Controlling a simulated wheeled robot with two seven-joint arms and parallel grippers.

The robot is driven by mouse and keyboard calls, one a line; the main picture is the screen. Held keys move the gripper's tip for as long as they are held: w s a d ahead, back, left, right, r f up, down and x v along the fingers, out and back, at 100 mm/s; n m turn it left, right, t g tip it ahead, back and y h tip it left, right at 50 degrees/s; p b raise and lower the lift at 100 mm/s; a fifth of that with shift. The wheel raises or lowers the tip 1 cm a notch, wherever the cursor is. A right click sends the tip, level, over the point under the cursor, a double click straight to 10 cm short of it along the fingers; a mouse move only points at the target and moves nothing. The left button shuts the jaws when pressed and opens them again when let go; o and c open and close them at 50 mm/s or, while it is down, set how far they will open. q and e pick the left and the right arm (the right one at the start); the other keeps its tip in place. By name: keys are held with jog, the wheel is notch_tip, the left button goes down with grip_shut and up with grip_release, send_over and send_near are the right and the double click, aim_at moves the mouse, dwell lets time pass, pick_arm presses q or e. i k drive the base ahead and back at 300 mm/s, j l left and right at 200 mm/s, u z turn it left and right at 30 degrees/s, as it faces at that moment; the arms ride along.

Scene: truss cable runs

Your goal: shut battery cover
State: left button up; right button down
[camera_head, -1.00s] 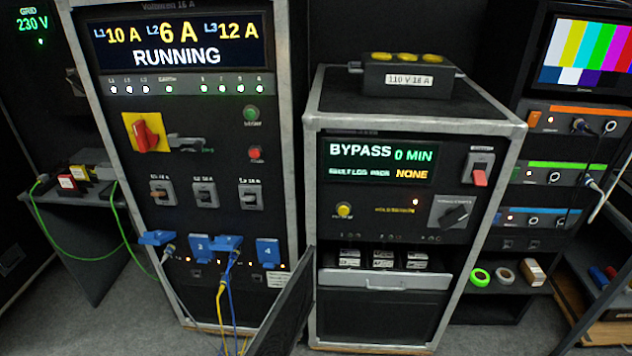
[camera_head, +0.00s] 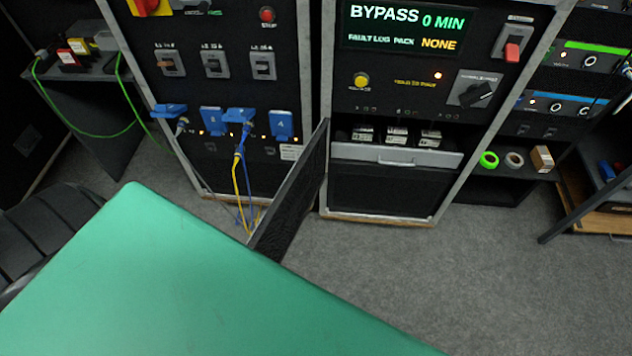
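The battery cover appears to be the black hinged panel (camera_head: 296,195). It stands swung open at the left edge of the right-hand cabinet (camera_head: 440,205), reaching out toward me. The open bay beside it shows several battery blocks with white labels (camera_head: 397,139) in a row. A grey drawer front with a handle (camera_head: 395,155) sits just below them. The lower edge of the panel is partly hidden by the green surface in front. Neither of my grippers is in view.
A green flat top (camera_head: 180,280) fills the lower left foreground, between me and the cabinets. Blue plugs (camera_head: 240,120) and yellow and blue cables hang from the left cabinet, close to the panel. A low shelf (camera_head: 510,172) stands right. Grey floor (camera_head: 460,270) is clear at right.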

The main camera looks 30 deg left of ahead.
aim_at(274, 236)
jog(key=j+z, duration=0.2)
jog(key=j, duration=0.35)
jog(key=j+z, duration=0.15)
jog(key=j, duration=0.4)
jog(key=k+j+z, duration=0.2)
jog(key=j, duration=0.35)
jog(key=j+z, duration=0.2)
jog(key=j, duration=0.3)
